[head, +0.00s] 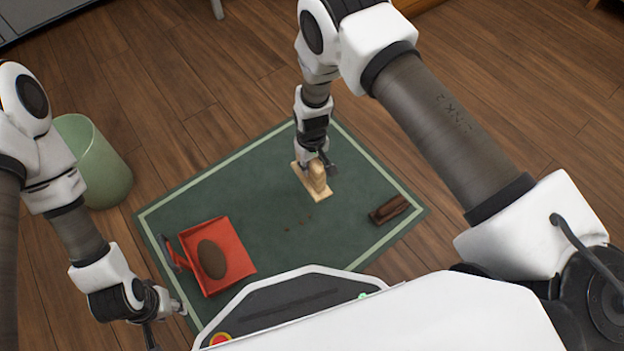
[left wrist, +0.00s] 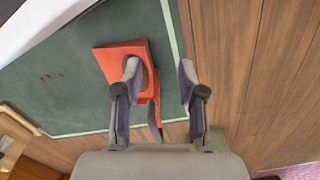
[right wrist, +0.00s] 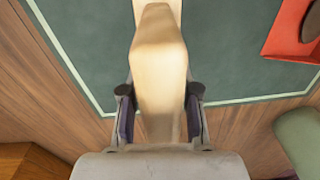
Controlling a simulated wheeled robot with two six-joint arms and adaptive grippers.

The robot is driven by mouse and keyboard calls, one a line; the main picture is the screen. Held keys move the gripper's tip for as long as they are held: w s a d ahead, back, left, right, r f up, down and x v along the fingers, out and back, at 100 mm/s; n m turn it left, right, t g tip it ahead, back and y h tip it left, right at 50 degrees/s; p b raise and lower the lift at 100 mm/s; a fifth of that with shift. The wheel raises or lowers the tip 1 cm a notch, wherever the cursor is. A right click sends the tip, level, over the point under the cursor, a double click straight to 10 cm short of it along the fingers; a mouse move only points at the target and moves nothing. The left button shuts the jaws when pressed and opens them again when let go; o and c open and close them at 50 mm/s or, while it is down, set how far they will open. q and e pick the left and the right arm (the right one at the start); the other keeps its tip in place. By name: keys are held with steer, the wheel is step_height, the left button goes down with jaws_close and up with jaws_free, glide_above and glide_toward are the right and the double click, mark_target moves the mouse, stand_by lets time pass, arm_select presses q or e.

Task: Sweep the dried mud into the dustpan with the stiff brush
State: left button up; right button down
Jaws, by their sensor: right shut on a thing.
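The red dustpan (head: 240,232) lies on the green mat, with a dark brown oval patch (head: 212,259) in it. Its handle points left; the dustpan also shows in the left wrist view (left wrist: 106,57). A few small dark mud crumbs (head: 299,222) lie on the mat between dustpan and brush; they also show in the left wrist view (left wrist: 52,76). My right gripper (right wrist: 160,108) is shut on the pale wooden brush (head: 317,177), at or just above the mat; contact is unclear. My left gripper (left wrist: 160,75) is open and empty, near the dustpan's handle (left wrist: 155,120).
The mat (head: 255,180) has a pale green border and lies on a wood floor. A dark brown block-like object (head: 389,210) lies near the mat's right edge. A pale green bin (head: 95,165) stands off the mat's left side. The mat's upper part is clear.

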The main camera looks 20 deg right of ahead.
step_height(320, 180, down, 2)
steer(key=shift+s+f+b, duration=0.1)
steer(key=shift+s+b, duration=0.05)
steer(key=shift+b, duration=0.15)
step_height(320, 180, down, 6)
steer(key=b, duration=0.6)
steer(key=shift+a+f+b, duration=0.1)
steer(key=shift+f+b, duration=0.05)
steer(key=shift+b, duration=0.2)
